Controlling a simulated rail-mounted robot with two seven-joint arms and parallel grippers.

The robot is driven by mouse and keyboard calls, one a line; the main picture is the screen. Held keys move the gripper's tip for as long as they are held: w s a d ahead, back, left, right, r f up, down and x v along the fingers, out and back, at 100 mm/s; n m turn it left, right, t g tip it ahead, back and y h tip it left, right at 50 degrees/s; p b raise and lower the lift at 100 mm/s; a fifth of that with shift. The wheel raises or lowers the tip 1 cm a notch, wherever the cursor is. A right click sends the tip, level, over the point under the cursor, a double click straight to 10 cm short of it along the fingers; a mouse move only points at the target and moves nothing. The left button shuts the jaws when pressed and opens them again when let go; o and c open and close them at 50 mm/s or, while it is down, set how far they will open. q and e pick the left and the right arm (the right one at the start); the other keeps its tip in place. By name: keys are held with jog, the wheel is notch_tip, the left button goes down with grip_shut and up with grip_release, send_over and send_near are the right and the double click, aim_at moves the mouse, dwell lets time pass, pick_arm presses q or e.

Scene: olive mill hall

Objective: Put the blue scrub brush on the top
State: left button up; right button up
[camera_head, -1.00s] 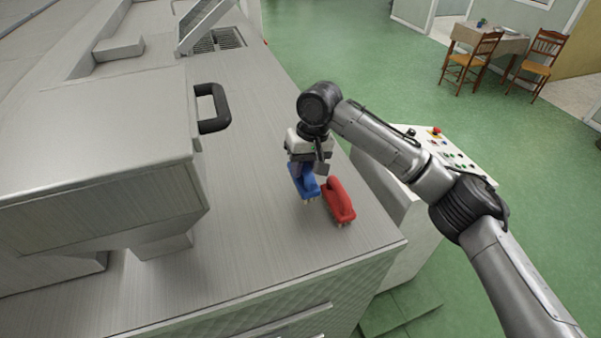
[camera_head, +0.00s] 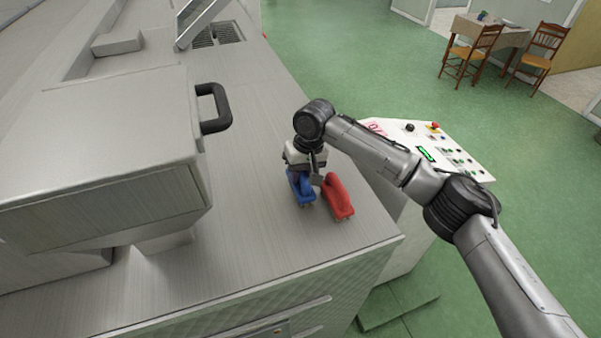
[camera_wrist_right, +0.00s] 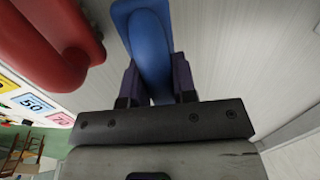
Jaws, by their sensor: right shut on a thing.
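The blue scrub brush (camera_head: 301,188) is on or just above the brushed-metal top (camera_head: 255,235) of the machine; I cannot tell if it touches. My right gripper (camera_head: 303,170) is over it, and in the right wrist view the jaws (camera_wrist_right: 157,82) are closed on both sides of the blue brush (camera_wrist_right: 150,45). A red scrub brush (camera_head: 338,197) stands close to the right of the blue one in the head view. It also shows at the upper left of the right wrist view (camera_wrist_right: 50,45). My left gripper is not in view.
A metal housing (camera_head: 100,150) with a black handle (camera_head: 213,108) stands left of the brushes. A control panel (camera_head: 440,150) with buttons is beyond the machine's right edge. The metal top between the housing and the brushes is clear.

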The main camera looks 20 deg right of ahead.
jog(key=o, duration=0.9)
jog(key=shift+r, duration=0.2)
jog(key=r+b, duration=0.1)
jog(key=r, duration=0.2)
jog(key=d+r+b, duration=0.1)
jog(key=r, duration=0.3)
jog(key=d+r+b, duration=0.1)
jog(key=r, duration=0.3)
jog(key=shift+d+r, duration=0.15)
jog(key=shift+r, duration=0.1)
